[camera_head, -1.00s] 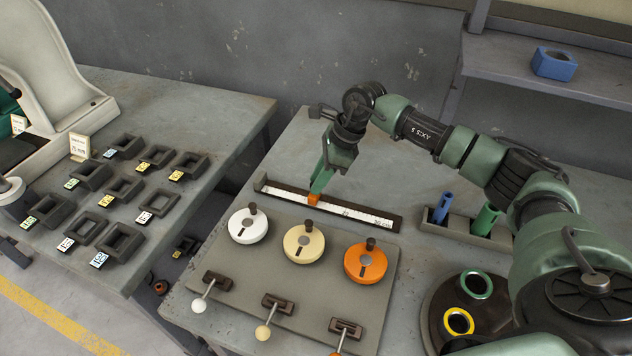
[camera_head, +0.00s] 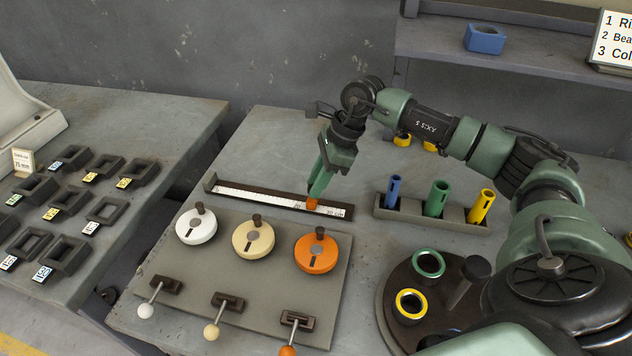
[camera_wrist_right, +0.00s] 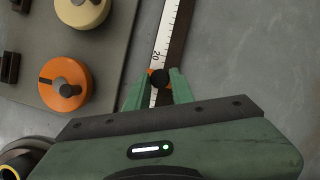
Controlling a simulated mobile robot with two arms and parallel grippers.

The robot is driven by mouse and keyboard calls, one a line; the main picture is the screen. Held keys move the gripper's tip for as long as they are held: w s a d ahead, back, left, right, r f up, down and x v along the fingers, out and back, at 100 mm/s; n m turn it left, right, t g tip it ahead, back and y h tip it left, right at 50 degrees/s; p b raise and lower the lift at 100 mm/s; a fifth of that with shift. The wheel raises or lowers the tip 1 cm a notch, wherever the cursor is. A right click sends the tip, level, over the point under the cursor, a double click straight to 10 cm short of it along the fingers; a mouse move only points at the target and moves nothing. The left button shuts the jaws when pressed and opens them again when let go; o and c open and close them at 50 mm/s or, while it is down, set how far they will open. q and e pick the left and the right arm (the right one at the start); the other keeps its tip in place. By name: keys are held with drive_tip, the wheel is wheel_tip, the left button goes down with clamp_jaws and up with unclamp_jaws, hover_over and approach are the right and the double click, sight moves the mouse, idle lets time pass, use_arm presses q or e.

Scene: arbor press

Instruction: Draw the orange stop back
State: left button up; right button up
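The orange stop (camera_head: 312,204) sits on a long dark rail (camera_head: 228,187) with a white printed scale, right of the rail's middle in the head view. My right gripper (camera_head: 317,193) points down at the stop. In the right wrist view my right gripper (camera_wrist_right: 161,76) has its green fingers on either side of the stop (camera_wrist_right: 150,72), which carries a black round knob. The fingers look closed on it and partly hide it. The scale mark 20 shows just beyond the stop. My left gripper is not in view.
In front of the rail, a panel (camera_head: 180,262) carries white, cream and orange dials with levers below. Right of the rail stand a holder (camera_head: 408,212) with blue, green and yellow tubes and a round dark tray (camera_head: 392,300) with rings. Several dark bins fill the left table.

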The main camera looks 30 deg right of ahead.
drive_tip(key=o, duration=0.4)
drive_tip(key=shift+r, duration=0.1)
drive_tip(key=b+v, duration=0.1)
drive_tip(key=v, duration=0.6)
drive_tip(key=shift+d+r, duration=0.2)
drive_tip(key=shift+r, duration=0.15)
drive_tip(key=shift+s+f, duration=0.1)
